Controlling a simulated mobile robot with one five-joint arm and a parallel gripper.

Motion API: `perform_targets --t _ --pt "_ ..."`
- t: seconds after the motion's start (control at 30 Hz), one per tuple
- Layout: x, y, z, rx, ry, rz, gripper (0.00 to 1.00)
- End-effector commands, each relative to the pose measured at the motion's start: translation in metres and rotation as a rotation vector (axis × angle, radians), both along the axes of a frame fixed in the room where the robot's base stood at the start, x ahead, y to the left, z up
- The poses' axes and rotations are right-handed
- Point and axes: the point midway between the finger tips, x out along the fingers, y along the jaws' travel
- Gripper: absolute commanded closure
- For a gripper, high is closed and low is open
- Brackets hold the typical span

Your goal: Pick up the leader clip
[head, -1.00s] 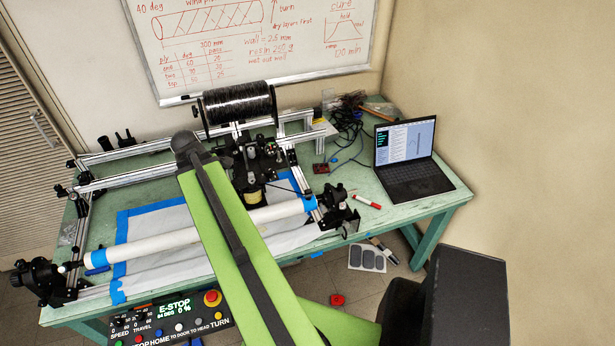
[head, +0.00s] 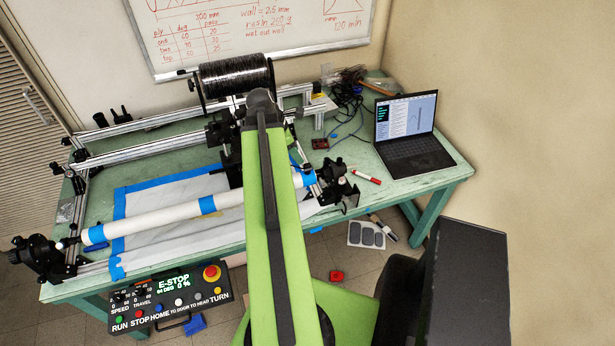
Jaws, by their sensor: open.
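I cannot make out the leader clip for certain. A small blue piece (head: 295,161) shows just right of my arm, near the right end of the white tube (head: 160,217); it is too small to identify. The tube lies across the winding frame, with blue tape bands around it. A black spool (head: 236,82) sits above the frame's rear rail. My green arm reaches forward over the tube, its far joint just below the spool. My gripper is not visible; the arm hides the area below and behind that joint, including part of the carriage.
The winder stands on a green table (head: 440,178). A laptop (head: 408,130), a red marker (head: 367,177) and tangled cables (head: 347,105) lie to the right. A control panel (head: 172,298) is at the front. The whiteboard (head: 290,35) and wall close off the back.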

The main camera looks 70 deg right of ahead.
Motion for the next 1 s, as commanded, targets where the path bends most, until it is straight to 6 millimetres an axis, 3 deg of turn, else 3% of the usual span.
perform_targets --t 0.03,0.1,0.37,0.67,0.9,1.0 --pt "-0.003 -0.004 -0.022 -0.001 -0.001 -0.002 0.58" --pt "-0.007 -0.007 -0.032 0.0 0.0 -0.001 0.58" --pt "-0.011 -0.011 -0.036 0.0 0.0 0.0 0.58" --pt "-0.024 -0.028 -0.08 -0.001 -0.001 -0.002 0.58" --pt "-0.026 -0.029 -0.078 0.0 0.0 -0.001 0.58" --pt "-0.026 -0.029 -0.078 0.0 0.0 -0.001 0.69"
